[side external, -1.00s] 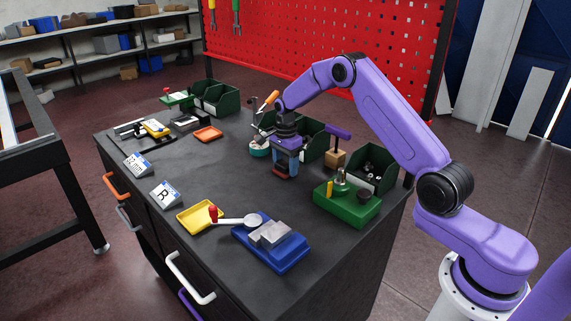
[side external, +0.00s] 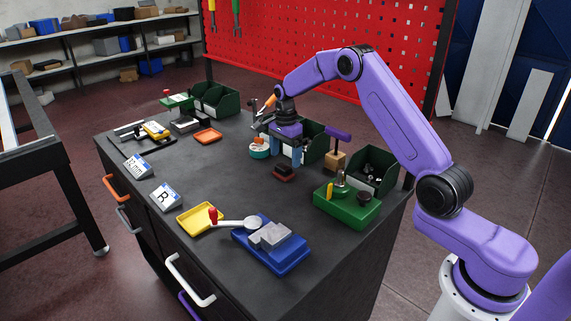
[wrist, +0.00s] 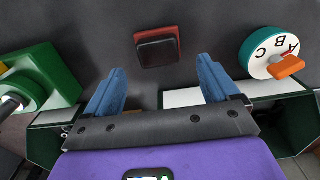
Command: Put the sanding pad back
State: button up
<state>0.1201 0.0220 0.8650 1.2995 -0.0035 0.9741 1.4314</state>
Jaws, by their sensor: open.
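The sanding pad, a small dark block with a red-brown edge (side external: 283,174), lies flat on the bare dark table top toward the far right side. In the wrist view it shows as a black-topped block with a red rim (wrist: 158,47), beyond my fingertips. My gripper (side external: 286,153) has blue fingers and is above the table just behind the pad. In the wrist view my gripper (wrist: 161,65) is open, with nothing between its fingers and the pad apart from them.
A round teal dial with letters (wrist: 268,53) is close on one side. A green block with fittings (side external: 347,204) stands on the other. Green bins (side external: 316,142) line the edge behind. A yellow tray (side external: 199,217) and blue base (side external: 270,245) are nearer; mid-table is clear.

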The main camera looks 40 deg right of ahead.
aim_at(285, 165)
notch_tip(285, 165, up, 8)
jog(key=shift+f, duration=0.25)
jog(key=s+a+r+n, duration=0.3)
jog(key=s+a+n, duration=0.5)
jog(key=s+a, duration=0.15)
jog(key=s+a+r+n, duration=0.3)
jog(key=s+a+n, duration=0.45)
jog(key=s, duration=0.25)
jog(key=s+d+f+n, duration=0.1)
jog(key=s+n, duration=0.6)
jog(key=s, duration=0.5)
jog(key=s+d+f+n, duration=0.1)
jog(key=s+d+n, duration=0.1)
jog(key=s+n, duration=0.6)
jog(key=s, duration=0.4)
jog(key=shift+s+d+f, duration=0.15)
jog(key=shift+s+f, duration=0.15)
jog(key=shift+s, duration=0.05)
